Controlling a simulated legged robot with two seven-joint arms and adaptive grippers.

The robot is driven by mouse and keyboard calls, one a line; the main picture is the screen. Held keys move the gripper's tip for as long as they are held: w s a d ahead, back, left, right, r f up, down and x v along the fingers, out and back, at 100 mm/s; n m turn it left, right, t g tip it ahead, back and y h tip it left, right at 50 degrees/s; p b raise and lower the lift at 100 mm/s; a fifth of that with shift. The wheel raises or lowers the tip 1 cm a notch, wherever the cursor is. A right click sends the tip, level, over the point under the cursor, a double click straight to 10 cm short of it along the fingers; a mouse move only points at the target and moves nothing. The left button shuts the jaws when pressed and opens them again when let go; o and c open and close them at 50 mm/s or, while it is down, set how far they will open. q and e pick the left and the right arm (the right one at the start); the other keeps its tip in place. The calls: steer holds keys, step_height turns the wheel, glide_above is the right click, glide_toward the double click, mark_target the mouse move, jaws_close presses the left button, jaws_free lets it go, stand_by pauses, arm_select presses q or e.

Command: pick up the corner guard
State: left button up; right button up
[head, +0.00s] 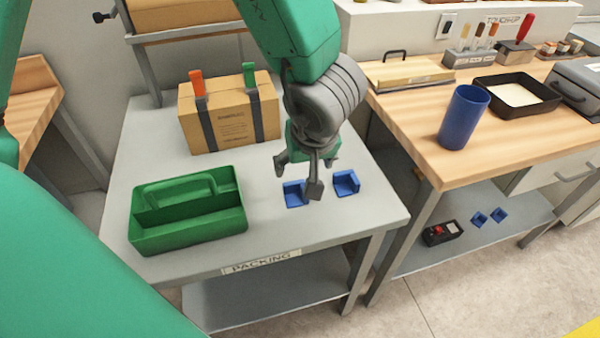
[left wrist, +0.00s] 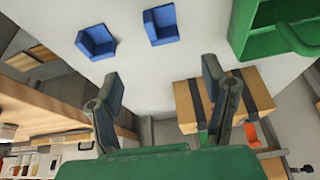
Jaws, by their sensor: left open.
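Two blue corner guards lie on the grey packing table (head: 150,150). The left one (head: 293,196) is partly covered by a finger in the head view; the right one (head: 346,183) shows clear. In the left wrist view both are past the fingertips, one at the top middle (left wrist: 162,26) and one at the top left (left wrist: 96,43). My left gripper (head: 308,178) is over the table near the two guards, pointing down, open and empty. Its spread fingers (left wrist: 160,88) show in the wrist view with bare tabletop between them. My right gripper is not in view.
A green tote (head: 190,235) stands left of the guards. A strapped cardboard box (head: 230,130) is behind. A wooden bench to the right holds a blue cup (head: 464,117) and a black tray (head: 548,105). Two more blue guards (head: 479,219) lie on its lower shelf.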

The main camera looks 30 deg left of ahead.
mark_target(295, 185)
arm_select(q)
steer(key=b+x, duration=0.3)
steer(key=x, duration=0.4)
steer(key=shift+w+f+b, duration=0.15)
steer(key=shift+f+b, duration=0.05)
steer(key=shift+b, duration=0.1)
steer(key=shift+w+a+f, duration=0.1)
steer(key=shift+a+f, duration=0.25)
steer(key=shift+a+f+b, duration=0.15)
steer(key=shift+f+b, duration=0.1)
steer(key=shift+b, duration=0.1)
steer(key=b+x, duration=0.1)
steer(key=x, duration=0.1)
steer(key=b+x, duration=0.1)
steer(key=shift+a+f, duration=0.15)
steer(key=shift+f, duration=0.6)
steer(key=shift+r, duration=0.1)
steer(key=shift+c, duration=1.2)
steer(key=c, duration=0.7)
